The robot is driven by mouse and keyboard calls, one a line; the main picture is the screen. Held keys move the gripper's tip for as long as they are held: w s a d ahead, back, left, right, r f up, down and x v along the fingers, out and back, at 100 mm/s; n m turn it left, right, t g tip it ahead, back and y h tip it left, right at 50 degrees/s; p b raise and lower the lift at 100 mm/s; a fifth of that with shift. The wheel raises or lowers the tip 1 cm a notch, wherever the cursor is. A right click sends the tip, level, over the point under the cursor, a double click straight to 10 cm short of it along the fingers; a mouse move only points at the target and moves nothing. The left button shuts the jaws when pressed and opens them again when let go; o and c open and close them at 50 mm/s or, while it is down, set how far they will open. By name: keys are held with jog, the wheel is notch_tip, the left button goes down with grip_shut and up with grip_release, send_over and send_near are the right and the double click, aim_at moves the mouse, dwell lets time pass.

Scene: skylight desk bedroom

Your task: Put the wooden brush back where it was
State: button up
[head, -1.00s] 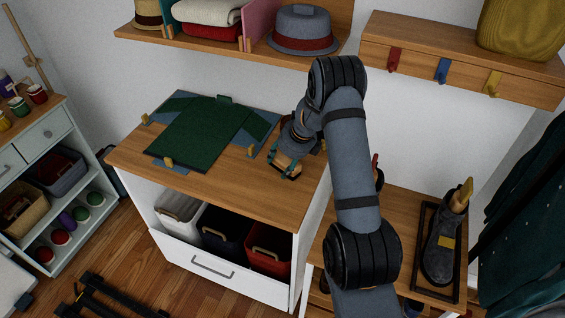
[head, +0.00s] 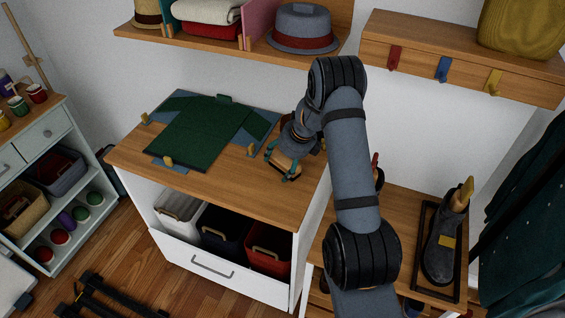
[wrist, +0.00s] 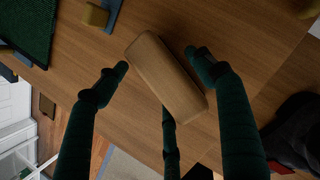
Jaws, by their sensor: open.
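The wooden brush shows in the wrist view as a plain brown block (wrist: 165,75) lying aslant on the wooden desk top (wrist: 120,130). My gripper (head: 283,168) is low over the right part of the desk in the head view. In the wrist view my gripper (wrist: 162,68) is open, with dark green fingers spread on either side of the brush. A third finger reaches beneath the brush's lower edge in the picture. I cannot tell whether any finger touches it. The brush is hidden behind my gripper in the head view.
A green garment (head: 203,135) lies on a blue board (head: 262,117) with wooden pegs left of my gripper. A dark object (wrist: 295,130) is at the right in the wrist view. A shoe (head: 440,250) stands in a black frame at right. The desk's front strip is clear.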

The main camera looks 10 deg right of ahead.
dwell(0.4)
jog(key=v, duration=1)
jog(key=shift+w+r, duration=0.15)
jog(key=shift+r, duration=0.15)
jog(key=x, duration=1)
jog(key=shift+f, duration=0.35)
jog(key=shift+r, duration=0.2)
jog(key=shift+f, duration=0.15)
